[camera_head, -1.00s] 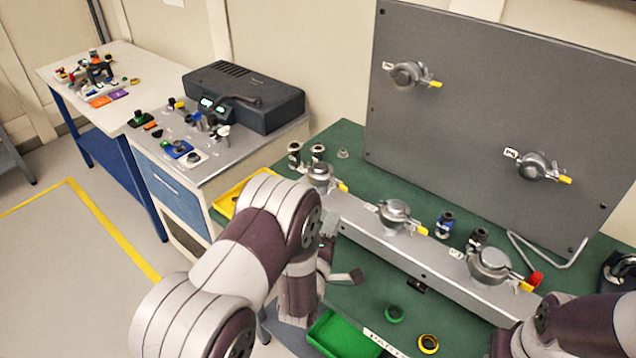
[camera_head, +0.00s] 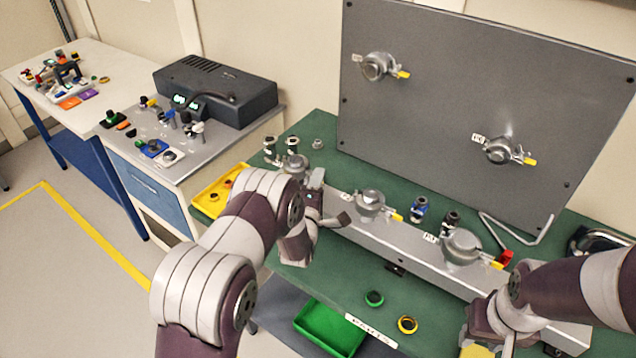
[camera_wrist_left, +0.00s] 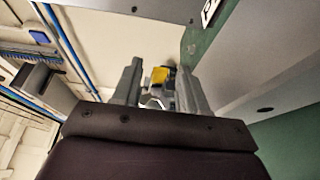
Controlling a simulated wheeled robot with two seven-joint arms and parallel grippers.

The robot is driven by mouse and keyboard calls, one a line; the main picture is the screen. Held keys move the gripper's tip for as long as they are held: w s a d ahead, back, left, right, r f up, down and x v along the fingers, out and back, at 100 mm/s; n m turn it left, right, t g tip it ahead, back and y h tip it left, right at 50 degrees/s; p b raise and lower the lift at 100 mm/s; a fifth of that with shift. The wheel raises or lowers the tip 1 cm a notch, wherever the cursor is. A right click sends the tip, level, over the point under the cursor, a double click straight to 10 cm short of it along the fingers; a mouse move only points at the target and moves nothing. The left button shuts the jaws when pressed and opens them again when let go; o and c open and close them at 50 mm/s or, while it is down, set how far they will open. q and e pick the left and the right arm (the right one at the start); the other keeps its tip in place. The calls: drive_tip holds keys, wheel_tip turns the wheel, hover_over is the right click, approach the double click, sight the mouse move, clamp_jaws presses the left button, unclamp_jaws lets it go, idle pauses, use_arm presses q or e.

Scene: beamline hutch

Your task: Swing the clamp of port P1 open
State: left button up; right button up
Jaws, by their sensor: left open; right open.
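The leftmost silver clamp (camera_head: 297,165) on the grey beam (camera_head: 410,242) is mostly hidden behind my left arm in the head view. I take it as port P1, but cannot read its label. My left gripper (camera_head: 327,203) is beside it, open. In the left wrist view its two fingers (camera_wrist_left: 162,88) stand apart, with a yellow lever tip (camera_wrist_left: 160,75) and grey metal seen between them. I cannot tell whether they touch. My right gripper (camera_head: 490,330) is at the lower right, open, its fingertips hard to make out.
Two more clamps, middle (camera_head: 368,203) and right (camera_head: 462,246), sit along the beam. A grey panel (camera_head: 440,110) with two clamps rises behind. A green bin (camera_head: 328,330) is below, a yellow tray (camera_head: 212,202) left.

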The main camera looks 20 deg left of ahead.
use_arm(q)
clamp_jaws()
drive_tip(key=shift+s+a+f+m+h, duration=0.25)
drive_tip(key=shift+m+h, duration=0.25)
drive_tip(key=shift+h, duration=0.3)
use_arm(e)
drive_tip(key=shift+w+d+f, duration=0.1)
drive_tip(key=shift+w+f, duration=0.1)
drive_tip(key=shift+f, duration=0.1)
